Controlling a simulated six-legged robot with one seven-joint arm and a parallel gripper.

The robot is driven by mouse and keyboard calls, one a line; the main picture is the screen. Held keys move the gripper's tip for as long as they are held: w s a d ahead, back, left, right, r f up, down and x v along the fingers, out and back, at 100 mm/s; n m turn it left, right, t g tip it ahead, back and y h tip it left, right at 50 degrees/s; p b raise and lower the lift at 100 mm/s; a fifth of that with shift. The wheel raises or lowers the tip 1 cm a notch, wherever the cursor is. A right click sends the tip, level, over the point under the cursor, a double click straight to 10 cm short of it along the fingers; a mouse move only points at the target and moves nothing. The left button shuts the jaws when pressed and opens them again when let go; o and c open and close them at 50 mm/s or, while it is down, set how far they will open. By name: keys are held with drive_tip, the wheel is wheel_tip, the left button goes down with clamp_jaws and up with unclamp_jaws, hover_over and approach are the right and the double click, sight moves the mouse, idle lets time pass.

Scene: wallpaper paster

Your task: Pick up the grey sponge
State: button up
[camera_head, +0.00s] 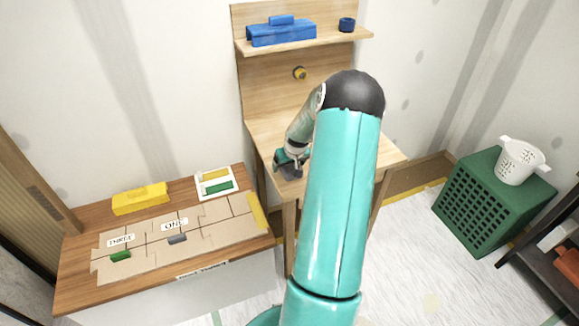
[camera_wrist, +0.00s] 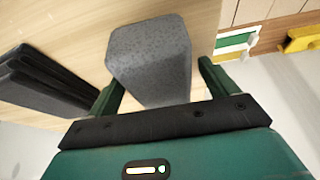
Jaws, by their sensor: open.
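The grey sponge (camera_wrist: 150,50) is a speckled grey block on a light wooden surface in the wrist view. My gripper (camera_wrist: 157,82) is open, with one green finger on each side of the sponge's near part. A narrow gap shows at the right finger; I cannot tell whether the left finger touches. In the head view my gripper (camera_head: 290,160) is low over the wooden desk's (camera_head: 262,132) left part. Dark grey at its fingers there is too small to tell apart.
A stack of dark flat pieces (camera_wrist: 35,85) lies left of the sponge. A low table (camera_head: 75,270) at left holds a yellow block (camera_head: 140,198) and a white tray (camera_head: 201,193). A shelf (camera_head: 340,38) is above the desk. A green crate (camera_head: 480,205) stands right.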

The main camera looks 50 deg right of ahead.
drive_tip(key=shift+f, duration=0.15)
drive_tip(key=c, duration=1.1)
drive_tip(key=shift+o, duration=0.2)
drive_tip(key=shift+r, duration=0.7)
wheel_tip(320, 180, up, 3)
drive_tip(key=shift+a+f, duration=0.1)
drive_tip(key=shift+a, duration=0.05)
drive_tip(key=a+r, duration=0.2)
drive_tip(key=s+a+r, duration=0.1)
drive_tip(key=a+r, duration=0.1)
drive_tip(key=r, duration=0.1)
drive_tip(key=shift+s+a+r, duration=0.1)
drive_tip(key=shift+s+a, duration=0.05)
drive_tip(key=shift+s, duration=0.05)
drive_tip(key=s+a+r, duration=0.2)
drive_tip(key=a+r, duration=0.2)
drive_tip(key=a, duration=0.4)
drive_tip(key=shift+s+a, duration=0.25)
drive_tip(key=shift+a, duration=0.15)
